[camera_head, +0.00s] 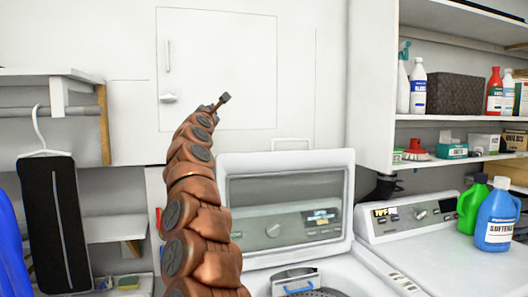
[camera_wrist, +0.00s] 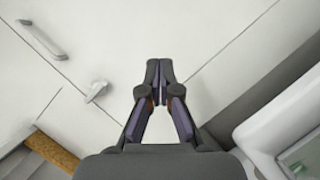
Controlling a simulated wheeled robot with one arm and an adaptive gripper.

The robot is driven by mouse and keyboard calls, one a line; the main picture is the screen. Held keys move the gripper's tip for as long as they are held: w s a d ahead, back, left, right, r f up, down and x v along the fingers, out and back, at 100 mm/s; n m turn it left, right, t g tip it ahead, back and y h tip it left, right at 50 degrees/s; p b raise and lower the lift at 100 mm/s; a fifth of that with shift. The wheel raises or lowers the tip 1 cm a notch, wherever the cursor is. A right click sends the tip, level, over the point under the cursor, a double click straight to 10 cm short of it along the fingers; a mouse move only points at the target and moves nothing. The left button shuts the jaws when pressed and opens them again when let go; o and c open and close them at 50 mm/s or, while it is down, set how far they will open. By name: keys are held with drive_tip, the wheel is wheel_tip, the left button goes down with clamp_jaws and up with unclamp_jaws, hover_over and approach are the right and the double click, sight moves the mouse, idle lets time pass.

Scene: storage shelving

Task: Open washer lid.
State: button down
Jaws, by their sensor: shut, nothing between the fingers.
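The washer lid (camera_head: 343,193) stands raised in the head view, a white frame around a see-through window, with the control panel showing through it. Below it the washer's top opening (camera_head: 310,291) shows part of the drum at the bottom edge. My gripper (camera_head: 224,98) is at the end of my copper arm, above and left of the lid, apart from it. In the wrist view my gripper (camera_wrist: 160,66) is shut and empty, in front of a white cabinet wall. A white framed corner, apparently the lid (camera_wrist: 262,140), shows at lower right.
A white cabinet door (camera_head: 225,60) with handles is behind my gripper. A second machine (camera_head: 400,232) stands at right with blue (camera_head: 497,218) and green (camera_head: 470,205) jugs on it. Loaded shelves (camera_head: 440,163) are above.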

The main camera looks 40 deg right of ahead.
drive_tip(key=s+d+f+m+g+h+b, duration=0.1)
drive_tip(key=s+d+f+m+g, duration=0.35)
drive_tip(key=f+m, duration=0.2)
drive_tip(key=s+d+f+m+g+b, duration=0.1)
drive_tip(key=s+d+f+m+g, duration=0.35)
drive_tip(key=f+m, duration=0.2)
drive_tip(key=shift+m+t, duration=0.4)
drive_tip(key=shift+t, duration=0.1)
drive_tip(key=shift+r+p+x, duration=0.2)
drive_tip(key=shift+p+x, duration=0.85)
drive_tip(key=shift+x, duration=0.65)
drive_tip(key=shift+r+p+x, duration=0.15)
drive_tip(key=shift+p+x, duration=0.9)
drive_tip(key=shift+x, duration=0.6)
drive_tip(key=shift+r+p+x, duration=0.2)
drive_tip(key=shift+p+x, duration=0.85)
drive_tip(key=shift+x, duration=0.65)
drive_tip(key=shift+w+d+f, duration=0.1)
drive_tip(key=shift+d, duration=0.25)
